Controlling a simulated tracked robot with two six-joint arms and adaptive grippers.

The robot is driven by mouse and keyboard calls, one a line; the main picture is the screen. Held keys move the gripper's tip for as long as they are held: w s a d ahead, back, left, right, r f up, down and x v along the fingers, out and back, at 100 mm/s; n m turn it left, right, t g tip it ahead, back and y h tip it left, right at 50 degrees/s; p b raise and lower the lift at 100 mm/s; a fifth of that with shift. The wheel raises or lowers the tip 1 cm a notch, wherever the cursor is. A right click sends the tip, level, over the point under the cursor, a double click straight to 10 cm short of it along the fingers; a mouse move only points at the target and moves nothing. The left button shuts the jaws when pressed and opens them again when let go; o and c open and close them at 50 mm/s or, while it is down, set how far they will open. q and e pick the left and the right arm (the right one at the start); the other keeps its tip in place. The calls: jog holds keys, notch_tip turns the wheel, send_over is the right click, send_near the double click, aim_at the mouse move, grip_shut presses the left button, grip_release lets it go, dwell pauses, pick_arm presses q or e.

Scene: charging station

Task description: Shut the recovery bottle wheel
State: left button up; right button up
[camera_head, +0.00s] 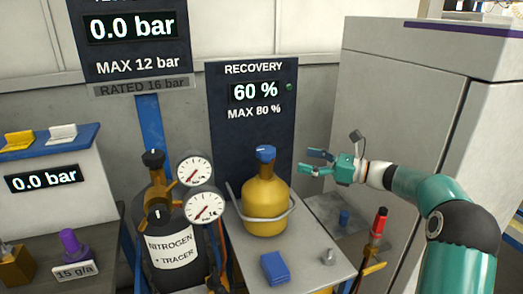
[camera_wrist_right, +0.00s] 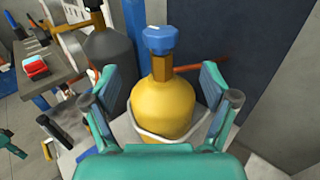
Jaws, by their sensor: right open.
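The yellow recovery bottle (camera_head: 264,207) stands upright on a pale bench, with a grey band around its body. Its blue wheel (camera_head: 265,153) sits on top of the neck. My right gripper (camera_head: 314,162) is open and empty, to the right of the wheel at about its height, fingers pointing left and apart from it. In the right wrist view the wheel (camera_wrist_right: 161,40) is ahead, above and between the two spread fingers, and the bottle body (camera_wrist_right: 162,108) lies between them lower down. My left gripper is not in view.
The recovery panel (camera_head: 251,110) behind reads 60 %, max 80 %. The nitrogen cylinder (camera_head: 172,250) and two gauges (camera_head: 203,207) stand close left of the bottle. A blue block (camera_head: 274,268) lies on the bench. A red-tipped torch-like tool (camera_head: 379,222) and a grey cabinet (camera_head: 395,90) are right.

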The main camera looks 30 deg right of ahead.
aim_at(265, 149)
jog(key=p+x, duration=0.2)
jog(key=x, duration=1)
jog(key=shift+w+a, duration=0.1)
jog(key=shift+w, duration=0.35)
